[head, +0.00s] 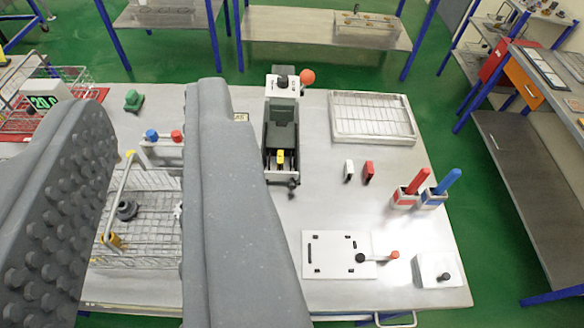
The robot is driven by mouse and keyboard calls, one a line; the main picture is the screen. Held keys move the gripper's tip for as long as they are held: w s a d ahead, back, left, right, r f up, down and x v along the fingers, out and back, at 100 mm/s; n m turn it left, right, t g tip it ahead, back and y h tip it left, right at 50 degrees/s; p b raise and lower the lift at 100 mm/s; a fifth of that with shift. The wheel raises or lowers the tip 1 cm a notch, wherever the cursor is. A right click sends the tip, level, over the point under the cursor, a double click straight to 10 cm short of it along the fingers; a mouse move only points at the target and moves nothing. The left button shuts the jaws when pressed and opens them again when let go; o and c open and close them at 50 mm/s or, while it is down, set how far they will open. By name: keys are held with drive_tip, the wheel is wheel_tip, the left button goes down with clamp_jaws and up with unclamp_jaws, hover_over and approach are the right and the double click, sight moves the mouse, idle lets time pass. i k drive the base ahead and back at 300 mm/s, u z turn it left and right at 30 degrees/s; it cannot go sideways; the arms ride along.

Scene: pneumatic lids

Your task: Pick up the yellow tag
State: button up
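A small yellow tag (281,157) shows in the front part of a dark grey press-like device (281,135) at the middle of the table. It looks upright, with dark parts around it. My gripper (146,98) is open, its two big grey fingers apart at the left of the view. Nothing is held between them. The right finger is to the left of the device and apart from the tag in the picture. The fingers hide part of the table and the wire basket.
A wire basket (150,180) with a few items lies between and behind my fingers. A white tag (349,170) and a red tag (369,172) stand right of the device. A wire tray (372,138), red and blue handled holders (404,200) and a white panel (325,262) lie further right.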

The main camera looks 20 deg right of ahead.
sight(280, 153)
drive_tip(key=u, duration=0.1)
drive_tip(key=i, duration=0.95)
drive_tip(key=z, duration=0.05)
